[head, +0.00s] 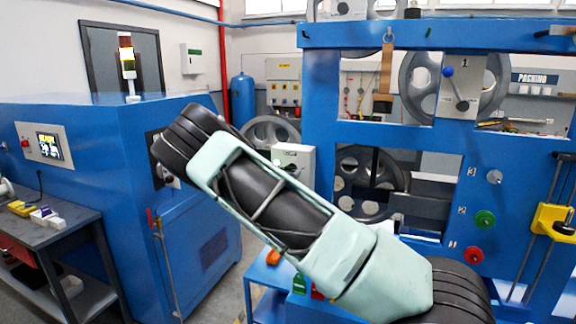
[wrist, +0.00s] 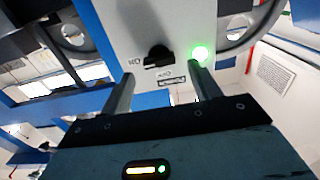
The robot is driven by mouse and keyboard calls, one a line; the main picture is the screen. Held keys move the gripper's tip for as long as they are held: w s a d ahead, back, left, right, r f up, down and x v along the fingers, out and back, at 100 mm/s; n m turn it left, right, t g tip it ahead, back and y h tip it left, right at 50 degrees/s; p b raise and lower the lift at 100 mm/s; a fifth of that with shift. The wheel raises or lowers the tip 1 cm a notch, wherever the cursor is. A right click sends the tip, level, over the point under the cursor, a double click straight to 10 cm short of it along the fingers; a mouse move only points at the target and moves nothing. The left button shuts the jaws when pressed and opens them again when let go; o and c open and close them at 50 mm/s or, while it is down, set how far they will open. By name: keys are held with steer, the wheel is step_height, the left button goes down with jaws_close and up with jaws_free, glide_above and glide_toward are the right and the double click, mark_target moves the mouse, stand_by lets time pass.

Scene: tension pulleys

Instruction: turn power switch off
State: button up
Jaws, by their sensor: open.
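In the wrist view, a black rotary power switch (wrist: 157,57) sits on a pale box face (wrist: 140,18). ON and OFF markings lie around it and appear upside down. A bright green lamp (wrist: 200,53) glows right of the knob. My gripper (wrist: 164,78) is open, with one finger left of and below the knob and the other below the lamp. Nothing is between the fingers, and their exact distance from the box is unclear. In the head view, my arm crosses the middle and my fingers cannot be made out. A pale box (head: 293,160) with small dark lettering is partly behind my arm.
A blue frame (head: 316,120) with large grey pulleys (head: 420,85) stands at the right. A blue machine cabinet (head: 85,130) with a lit screen stands at the left, beside a grey workbench (head: 60,235). Some floor shows between cabinet and frame.

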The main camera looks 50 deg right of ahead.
mark_target(291, 168)
steer(key=shift+p+x, duration=0.3)
steer(key=shift+x, duration=0.95)
steer(key=c, duration=1)
